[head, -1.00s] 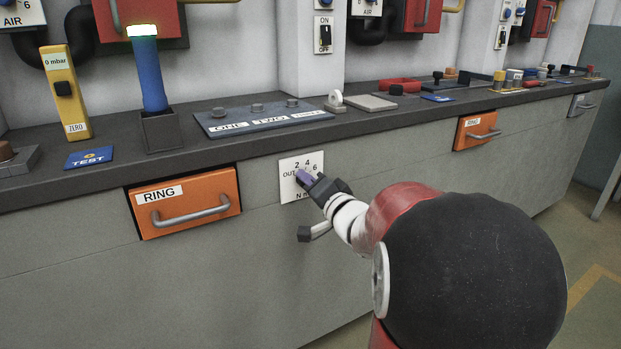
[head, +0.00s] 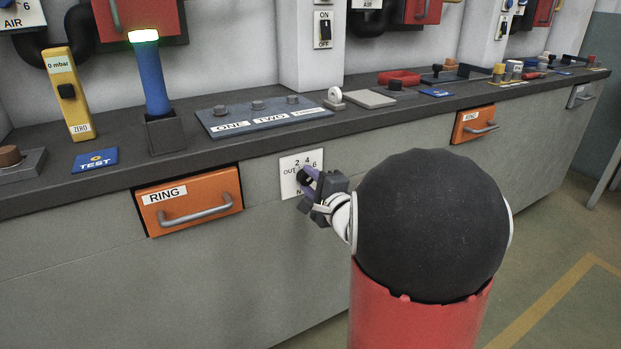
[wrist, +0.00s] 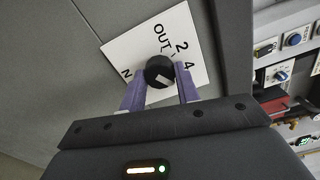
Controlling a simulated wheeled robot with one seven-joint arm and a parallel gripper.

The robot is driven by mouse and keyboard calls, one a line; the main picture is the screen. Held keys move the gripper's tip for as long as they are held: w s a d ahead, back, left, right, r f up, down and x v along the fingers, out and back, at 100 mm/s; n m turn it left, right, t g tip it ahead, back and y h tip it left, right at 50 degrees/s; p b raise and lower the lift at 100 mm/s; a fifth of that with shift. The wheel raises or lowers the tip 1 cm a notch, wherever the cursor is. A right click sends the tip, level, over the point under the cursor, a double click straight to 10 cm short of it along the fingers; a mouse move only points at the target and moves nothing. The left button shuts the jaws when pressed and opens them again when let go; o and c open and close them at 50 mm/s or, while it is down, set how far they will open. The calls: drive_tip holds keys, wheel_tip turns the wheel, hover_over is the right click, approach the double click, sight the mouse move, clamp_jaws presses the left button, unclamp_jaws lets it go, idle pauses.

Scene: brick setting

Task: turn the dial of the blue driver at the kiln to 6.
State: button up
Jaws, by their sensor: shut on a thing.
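The blue driver (head: 151,80) stands upright in a dark grey holder on the kiln bench, its top ring lit green. On the grey cabinet front below is a white plate (head: 287,163) marked OUT, 2, 4, 6. It also shows in the wrist view (wrist: 127,48), with the 6 hidden. The plate's round black dial (wrist: 158,66) has a white pointer mark; I cannot tell which number it points at. My gripper (head: 306,189) is at the plate, its purple fingers shut on the dial, one on each side (wrist: 160,80).
An orange RING drawer (head: 189,199) with a protruding handle is left of the plate. The bench holds a yellow gauge (head: 69,93), a blue TEST pad (head: 95,160) and a ONE/TWO button panel (head: 262,116). The floor at right is open.

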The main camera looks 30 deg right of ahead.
drive_tip(key=shift+f+m, duration=0.1)
drive_tip(key=shift+m, duration=0.3)
drive_tip(key=o, duration=1)
drive_tip(key=shift+c, duration=0.2)
drive_tip(key=shift+s, duration=0.1)
drive_tip(key=s, duration=0.7)
drive_tip(key=shift+s+d, duration=0.15)
drive_tip(key=shift+s, duration=0.2)
